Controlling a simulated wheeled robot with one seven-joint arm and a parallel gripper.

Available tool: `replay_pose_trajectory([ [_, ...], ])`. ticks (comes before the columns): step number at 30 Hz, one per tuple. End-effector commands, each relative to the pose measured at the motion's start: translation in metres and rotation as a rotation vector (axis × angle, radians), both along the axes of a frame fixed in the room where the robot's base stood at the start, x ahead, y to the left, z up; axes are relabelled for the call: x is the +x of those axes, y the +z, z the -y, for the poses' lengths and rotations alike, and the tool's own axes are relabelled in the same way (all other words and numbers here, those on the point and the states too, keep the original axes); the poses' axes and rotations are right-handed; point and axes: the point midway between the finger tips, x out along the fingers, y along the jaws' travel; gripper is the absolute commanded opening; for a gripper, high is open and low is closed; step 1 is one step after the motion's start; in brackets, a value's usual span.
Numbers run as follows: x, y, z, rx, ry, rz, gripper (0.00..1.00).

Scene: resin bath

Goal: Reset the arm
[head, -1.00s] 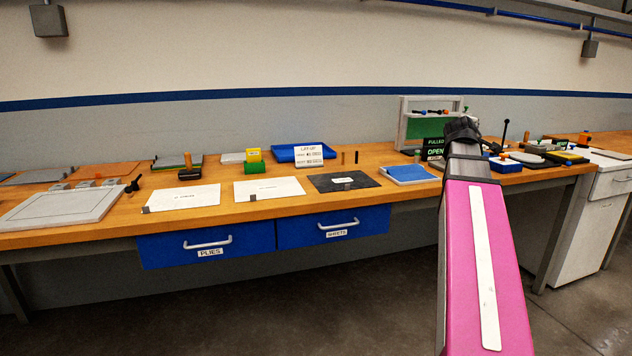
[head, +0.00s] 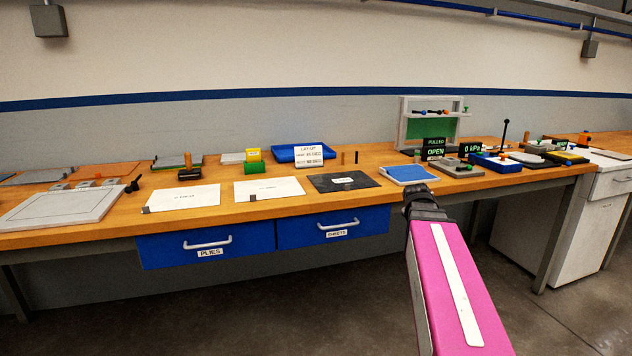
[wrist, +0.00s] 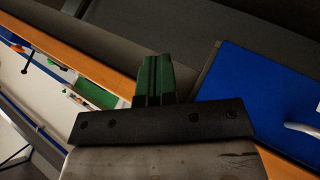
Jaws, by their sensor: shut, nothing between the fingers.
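My magenta arm reaches up from the lower right of the head view. Its dark wrist end is in front of the bench edge, below the blue pad; the fingers cannot be made out there. In the wrist view my gripper (wrist: 153,75) shows as two green fingers side by side, closed together with nothing between them. The wooden bench (head: 230,212) runs behind it, and a blue drawer front (wrist: 255,95) shows to the right of the fingers in the wrist view.
Two blue drawers, PLIES (head: 170,247) and SHEETS (head: 300,234), are shut under the bench. A blue pad (head: 408,174), white sheets (head: 184,198) and a dark sheet (head: 325,184) lie on top. An OPEN sign (head: 434,149) stands behind. Floor in front is clear.

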Motion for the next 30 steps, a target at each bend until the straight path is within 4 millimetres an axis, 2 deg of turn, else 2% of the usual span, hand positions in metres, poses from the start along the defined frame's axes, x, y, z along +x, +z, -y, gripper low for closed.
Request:
replay_pose_trajectory([
  [1,-0.009,-0.023,-0.013,0.044,-0.014,-0.035,0.0],
  [6,-0.037,-0.091,-0.053,0.191,-0.086,-0.158,0.0],
  [12,-0.082,-0.162,-0.099,0.335,-0.189,-0.315,0.0],
  [18,-0.132,-0.219,-0.138,0.438,-0.302,-0.473,0.0],
  [24,-0.166,-0.249,-0.16,0.489,-0.38,-0.572,0.0],
  [30,-0.173,-0.255,-0.166,0.499,-0.401,-0.595,0.0],
])
